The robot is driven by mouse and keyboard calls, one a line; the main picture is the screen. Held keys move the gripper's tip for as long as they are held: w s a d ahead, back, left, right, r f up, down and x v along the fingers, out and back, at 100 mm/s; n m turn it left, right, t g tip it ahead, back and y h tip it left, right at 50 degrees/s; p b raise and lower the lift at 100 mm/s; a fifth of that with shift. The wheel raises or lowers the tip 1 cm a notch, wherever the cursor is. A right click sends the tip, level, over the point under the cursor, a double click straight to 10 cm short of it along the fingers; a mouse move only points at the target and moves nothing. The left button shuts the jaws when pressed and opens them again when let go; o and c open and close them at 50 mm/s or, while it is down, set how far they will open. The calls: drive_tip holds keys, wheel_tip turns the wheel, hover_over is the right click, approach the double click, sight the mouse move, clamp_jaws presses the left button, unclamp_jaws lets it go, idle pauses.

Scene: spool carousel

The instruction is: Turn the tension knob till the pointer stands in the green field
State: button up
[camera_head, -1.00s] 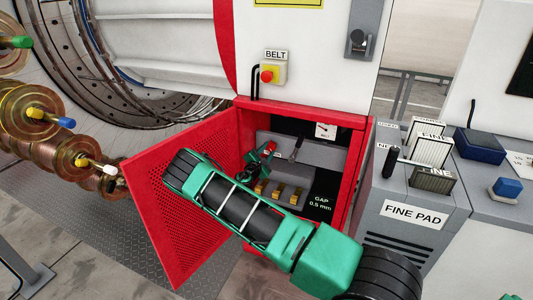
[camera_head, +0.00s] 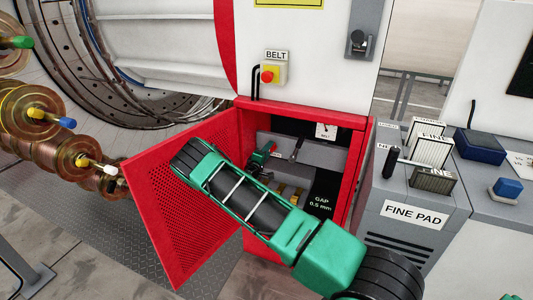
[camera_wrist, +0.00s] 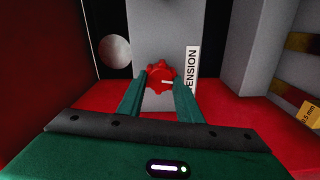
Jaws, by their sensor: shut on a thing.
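The red lobed tension knob (camera_wrist: 161,72) sits on a grey panel in the wrist view, beside an upright label reading "ENSION". My gripper (camera_wrist: 160,84) has one finger on each side of the knob and is shut on it. In the head view the knob (camera_head: 271,147) is a small red spot inside the open red cabinet (camera_head: 302,113), partly hidden by my gripper. A small white dial (camera_head: 326,130) is at the cabinet's upper right. Its pointer and any green field are too small to read.
The cabinet's perforated red door (camera_head: 160,215) stands open at the left, close to my arm. Brass blocks (camera_head: 291,193) and a "GAP 0.5 mm" display (camera_head: 320,203) are low in the cabinet. A grey "FINE PAD" unit (camera_head: 412,215) stands at the right.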

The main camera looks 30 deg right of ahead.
drive_tip(key=m, duration=0.5)
drive_tip(key=shift+s+d+f, duration=0.15)
drive_tip(key=shift+d, duration=0.1)
idle(0.5)
drive_tip(key=o, duration=1)
drive_tip(key=shift+o, duration=0.2)
drive_tip(key=shift+a, duration=0.1)
drive_tip(key=v, duration=1)
drive_tip(key=shift+a, duration=0.3)
